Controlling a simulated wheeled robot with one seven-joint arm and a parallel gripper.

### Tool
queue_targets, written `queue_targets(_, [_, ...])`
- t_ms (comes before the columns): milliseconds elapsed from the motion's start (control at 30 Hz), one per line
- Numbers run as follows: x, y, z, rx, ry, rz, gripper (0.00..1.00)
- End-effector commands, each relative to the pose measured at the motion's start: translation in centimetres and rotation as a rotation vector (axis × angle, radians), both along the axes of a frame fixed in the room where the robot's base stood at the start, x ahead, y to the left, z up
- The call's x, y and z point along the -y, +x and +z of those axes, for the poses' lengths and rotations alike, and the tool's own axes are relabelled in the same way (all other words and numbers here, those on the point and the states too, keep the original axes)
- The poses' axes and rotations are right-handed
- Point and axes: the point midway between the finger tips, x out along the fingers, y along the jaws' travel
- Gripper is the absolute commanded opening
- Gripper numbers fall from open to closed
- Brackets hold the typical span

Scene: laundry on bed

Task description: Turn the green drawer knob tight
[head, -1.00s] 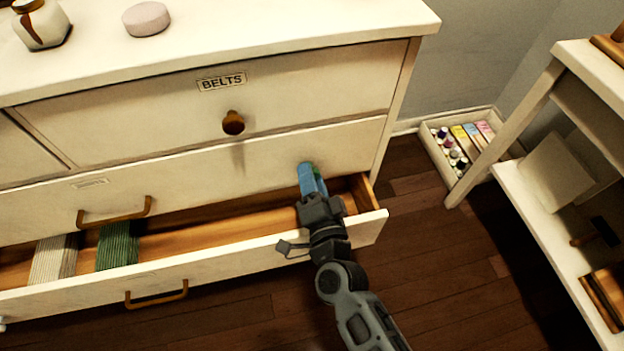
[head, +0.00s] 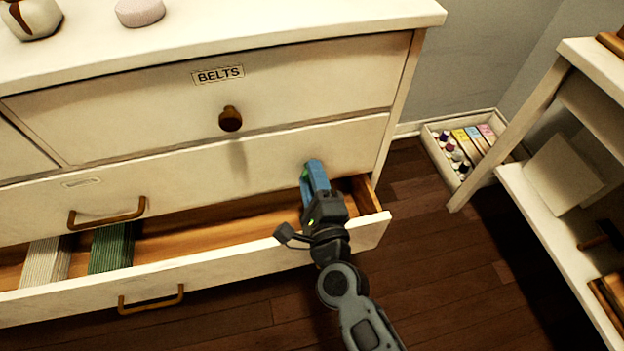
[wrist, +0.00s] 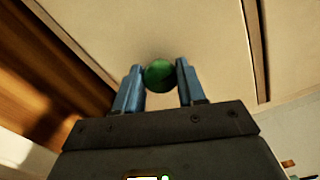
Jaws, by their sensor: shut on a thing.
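In the wrist view the green knob (wrist: 159,75) sits on a pale drawer front, between the two blue fingers of my gripper (wrist: 158,82). The fingers are shut on it. In the head view my gripper (head: 315,178) reaches over the open bottom drawer (head: 366,233) to the right part of the middle drawer front (head: 270,160).
The open drawer holds folded grey cloth (head: 46,262) and green cloth (head: 111,247) at its left. A brown knob (head: 230,118) is on the BELTS drawer above. A tray of bottles (head: 434,150) and a shelf unit (head: 520,185) stand to the right, with bare floor between.

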Motion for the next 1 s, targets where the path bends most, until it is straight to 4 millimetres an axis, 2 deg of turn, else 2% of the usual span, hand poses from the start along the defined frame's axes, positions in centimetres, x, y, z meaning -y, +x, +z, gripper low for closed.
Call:
queue_targets(300, [0.06,-0.02,-0.12,-0.029,0.098,-0.001,0.09])
queue_targets(800, [0.08,-0.03,-0.11,-0.035,0.112,-0.001,0.09])
queue_targets(833, [0.08,-0.03,-0.11,-0.035,0.112,-0.001,0.43])
queue_targets(1000, [0.05,-0.02,-0.07,-0.033,0.111,-0.001,0.59])
